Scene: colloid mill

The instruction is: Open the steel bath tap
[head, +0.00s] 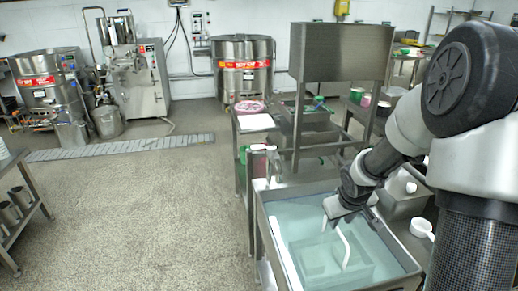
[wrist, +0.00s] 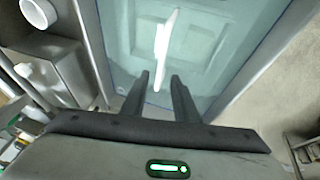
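The steel bath (head: 262,215) stands at the lower centre of the head view, filled with pale blue-green water. A bent metal fitting (head: 262,149) at its back left corner may be the tap; I cannot tell for sure. My gripper (head: 336,212) points down over the bath, right of and apart from that fitting. The wrist view shows my gripper (wrist: 159,76) with two dark fingers apart and nothing held. A white elongated shape (wrist: 163,45) shows beyond the fingertips; it also shows in the head view (head: 345,248). No tap is clear in the wrist view.
A white cup (head: 421,228) sits to the right of the bath, and a white round opening (wrist: 38,12) shows in the wrist view. A steel hopper stand (head: 340,52) rises behind the bath. The floor (head: 150,220) to the left is clear.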

